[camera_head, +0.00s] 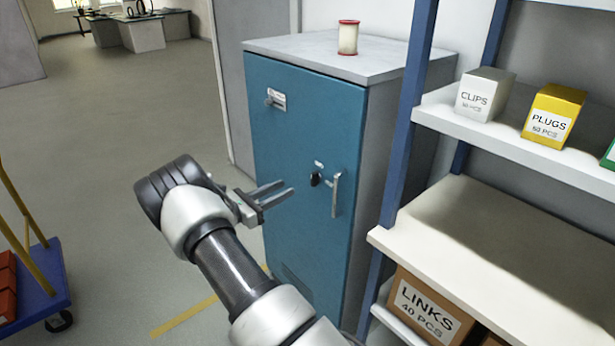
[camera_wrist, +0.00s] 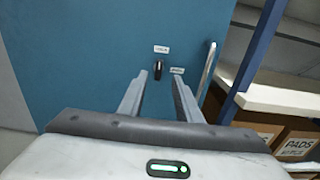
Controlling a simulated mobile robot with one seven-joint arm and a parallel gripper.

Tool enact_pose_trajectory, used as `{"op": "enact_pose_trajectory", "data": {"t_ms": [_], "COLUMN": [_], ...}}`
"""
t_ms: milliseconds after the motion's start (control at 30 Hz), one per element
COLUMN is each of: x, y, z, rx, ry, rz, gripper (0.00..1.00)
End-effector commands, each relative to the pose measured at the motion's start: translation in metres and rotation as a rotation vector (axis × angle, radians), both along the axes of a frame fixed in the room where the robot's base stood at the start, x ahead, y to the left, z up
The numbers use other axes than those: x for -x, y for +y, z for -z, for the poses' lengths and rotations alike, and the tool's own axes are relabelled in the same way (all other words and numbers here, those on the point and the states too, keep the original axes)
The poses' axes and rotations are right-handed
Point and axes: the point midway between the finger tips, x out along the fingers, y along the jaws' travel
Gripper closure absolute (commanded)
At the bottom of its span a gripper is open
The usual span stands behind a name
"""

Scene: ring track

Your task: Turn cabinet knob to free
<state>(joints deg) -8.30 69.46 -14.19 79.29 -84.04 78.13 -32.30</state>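The blue cabinet (camera_head: 300,130) stands ahead with its door shut. Its small black knob (camera_head: 315,179) sits on the door, left of a vertical metal handle (camera_head: 336,194). In the wrist view the knob (camera_wrist: 158,68) looks upright, with one small white label above it and another to its right; I cannot read them surely. My gripper (camera_head: 288,188) is open and empty, apart from the door and left of the knob in the head view. In the wrist view the knob shows between and beyond the fingertips (camera_wrist: 161,76).
A spool (camera_head: 348,37) stands on the cabinet top. A shelf rack with a blue post (camera_head: 408,110) and boxes (camera_head: 485,93) is close on the right. A blue trolley (camera_head: 38,285) is at the lower left. The floor left of the cabinet is clear.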

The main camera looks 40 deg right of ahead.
Motion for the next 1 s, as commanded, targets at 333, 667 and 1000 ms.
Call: {"op": "enact_pose_trajectory", "data": {"t_ms": [333,667,1000], "x": [-0.005,-0.008,-0.009], "y": [-0.077,-0.112,-0.114], "z": [0.000,0.000,0.000], "rx": [0.000,-0.001,-0.001], "ry": [0.000,0.000,0.000], "rz": [0.003,0.001,0.000], "gripper": [0.69,0.69,0.74]}}
